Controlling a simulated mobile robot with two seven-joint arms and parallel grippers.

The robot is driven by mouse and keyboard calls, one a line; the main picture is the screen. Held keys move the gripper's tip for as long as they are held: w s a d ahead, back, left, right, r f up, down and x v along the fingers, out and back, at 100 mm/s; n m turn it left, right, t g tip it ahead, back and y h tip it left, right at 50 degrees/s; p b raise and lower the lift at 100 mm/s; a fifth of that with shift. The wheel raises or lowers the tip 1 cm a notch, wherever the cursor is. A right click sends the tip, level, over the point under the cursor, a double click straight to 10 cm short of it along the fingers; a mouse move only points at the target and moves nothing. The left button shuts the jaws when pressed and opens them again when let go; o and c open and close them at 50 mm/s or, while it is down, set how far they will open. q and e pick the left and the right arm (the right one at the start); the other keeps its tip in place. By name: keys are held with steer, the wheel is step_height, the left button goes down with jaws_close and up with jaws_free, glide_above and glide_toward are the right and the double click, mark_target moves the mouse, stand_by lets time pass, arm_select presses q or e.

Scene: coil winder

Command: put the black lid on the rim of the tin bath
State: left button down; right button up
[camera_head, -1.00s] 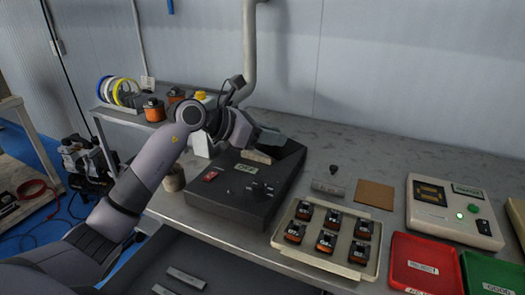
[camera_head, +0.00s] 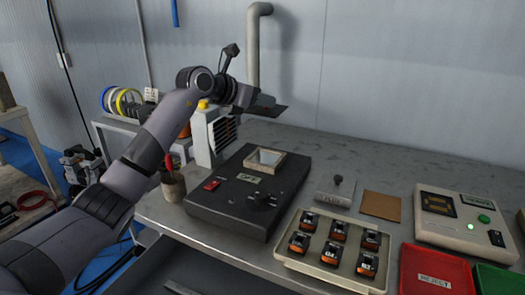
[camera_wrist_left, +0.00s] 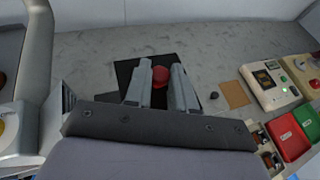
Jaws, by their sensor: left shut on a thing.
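The tin bath is a black box (camera_head: 225,200) on the bench in the head view, with a pale square rim (camera_head: 279,158) around its opening on top. The opening is uncovered. My left gripper (camera_head: 246,97) is above and behind the bath, shut on the red knob (camera_wrist_left: 160,74) of the black lid. The flat lid shows in the head view (camera_head: 270,109) just beyond the fingers, and in the left wrist view (camera_wrist_left: 125,70) it spreads around them. It is in the air, apart from the rim. My right gripper is not in view.
A cream tray (camera_head: 293,262) with several orange-and-black parts stands right of the bath. A grey block (camera_head: 333,192), a brown square (camera_head: 381,205) and a tester (camera_head: 463,218) lie beyond it. A cup (camera_head: 173,187) stands left of the bath. A vertical pipe (camera_head: 253,60) rises behind.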

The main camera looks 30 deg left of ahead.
arm_select(q)
step_height(320, 180, down, 14)
steer(key=shift+r+b, duration=0.25)
steer(key=shift+b, duration=0.05)
steer(key=shift+f, duration=0.15)
steer(key=c, duration=0.9)
jaws_free()
steer(key=shift+c, duration=0.2)
steer(key=v, duration=1.1)
steer(key=shift+s+a+r, duration=0.15)
steer(key=shift+s+r, duration=0.1)
steer(key=shift+s, duration=0.25)
